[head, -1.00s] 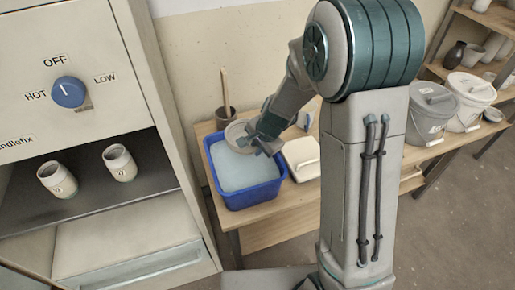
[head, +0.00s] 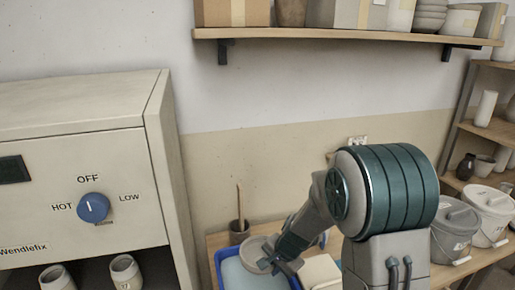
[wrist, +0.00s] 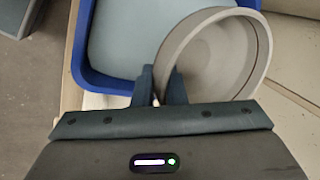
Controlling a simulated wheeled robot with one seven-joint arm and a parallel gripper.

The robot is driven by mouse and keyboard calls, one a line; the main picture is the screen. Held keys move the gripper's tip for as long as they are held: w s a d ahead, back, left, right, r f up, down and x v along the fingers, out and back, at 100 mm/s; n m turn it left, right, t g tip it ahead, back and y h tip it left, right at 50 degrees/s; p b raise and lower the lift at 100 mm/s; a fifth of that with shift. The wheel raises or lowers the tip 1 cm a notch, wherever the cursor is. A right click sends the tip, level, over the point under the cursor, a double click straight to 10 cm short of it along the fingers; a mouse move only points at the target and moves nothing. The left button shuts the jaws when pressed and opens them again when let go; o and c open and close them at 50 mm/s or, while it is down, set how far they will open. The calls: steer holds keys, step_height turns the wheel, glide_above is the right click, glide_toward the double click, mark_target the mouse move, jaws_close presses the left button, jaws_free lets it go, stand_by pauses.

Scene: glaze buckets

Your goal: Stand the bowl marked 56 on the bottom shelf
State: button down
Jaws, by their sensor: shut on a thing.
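My gripper (head: 277,264) is shut on the rim of a pale grey bowl (head: 257,251). In the wrist view the fingers (wrist: 162,86) pinch the near left part of the rim, and the bowl (wrist: 213,55) is tilted with its inside showing. It is held above the right part of a blue tub (head: 222,279) of pale blue-grey liquid (head: 241,277). No number shows on the bowl. A shelving unit (head: 490,128) stands at the right with pots on its boards; its bottom shelf is out of view.
A dark pot with a stick (head: 239,228) stands behind the tub. Lidded buckets (head: 455,228) stand at the right. A kiln-like cabinet (head: 90,180) with a blue dial and two cups is at the left. A loaded wall shelf (head: 340,35) hangs above.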

steer(key=w+d+f+n+g+y, duration=0.1)
steer(key=w+d+n+g, duration=0.1)
steer(key=d+n, duration=0.7)
steer(key=shift+w+d+g, duration=0.4)
steer(key=shift+d+g, duration=0.1)
steer(key=shift+d, duration=0.05)
steer(key=shift+f, duration=0.1)
